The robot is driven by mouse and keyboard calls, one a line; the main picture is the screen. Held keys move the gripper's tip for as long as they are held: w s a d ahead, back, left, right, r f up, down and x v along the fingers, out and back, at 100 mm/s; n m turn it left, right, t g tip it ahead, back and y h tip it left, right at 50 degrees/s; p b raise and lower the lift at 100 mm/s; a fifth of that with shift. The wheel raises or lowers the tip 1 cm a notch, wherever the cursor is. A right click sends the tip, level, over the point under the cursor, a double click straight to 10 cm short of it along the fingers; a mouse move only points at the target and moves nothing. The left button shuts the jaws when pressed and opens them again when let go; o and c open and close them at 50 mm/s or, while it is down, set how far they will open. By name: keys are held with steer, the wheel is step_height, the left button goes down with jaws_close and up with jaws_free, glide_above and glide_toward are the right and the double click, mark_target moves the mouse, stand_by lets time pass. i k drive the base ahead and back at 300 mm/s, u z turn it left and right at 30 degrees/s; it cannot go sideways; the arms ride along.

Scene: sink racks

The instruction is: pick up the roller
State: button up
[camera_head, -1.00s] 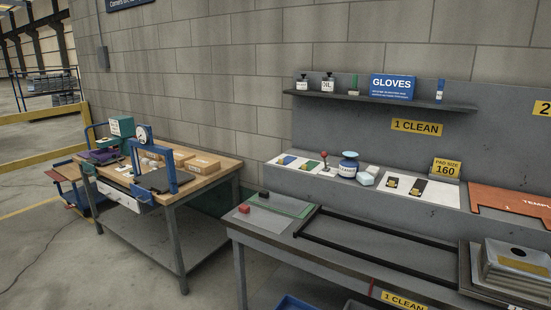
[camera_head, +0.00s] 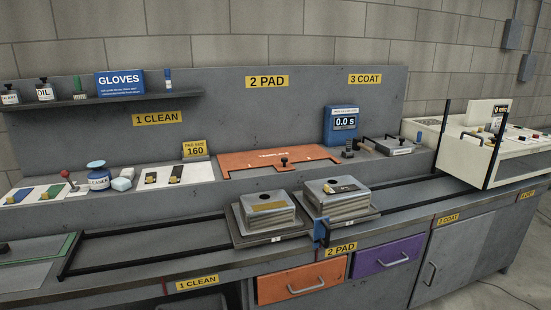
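I cannot clearly make out a roller. A small dark object (camera_head: 348,149) stands on the ledge beside the blue timer box; it is too small to identify. A grey block with a black handle (camera_head: 393,147) sits to its right. My gripper is not in view.
The long grey bench has two stacks of metal plates (camera_head: 268,211) (camera_head: 336,197) on trays along black rails. An orange template plate (camera_head: 275,160), a blue timer box (camera_head: 341,125) and a white machine (camera_head: 492,145) stand behind. Orange (camera_head: 300,282) and purple (camera_head: 388,257) drawers are shut.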

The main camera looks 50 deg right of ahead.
mark_target(348, 153)
steer(key=z, duration=4.35)
steer(key=i, duration=0.1)
steer(key=u, duration=2.85)
steer(key=k, duration=0.55)
steer(key=u, duration=0.05)
steer(key=i, duration=0.5)
steer(key=z, duration=0.05)
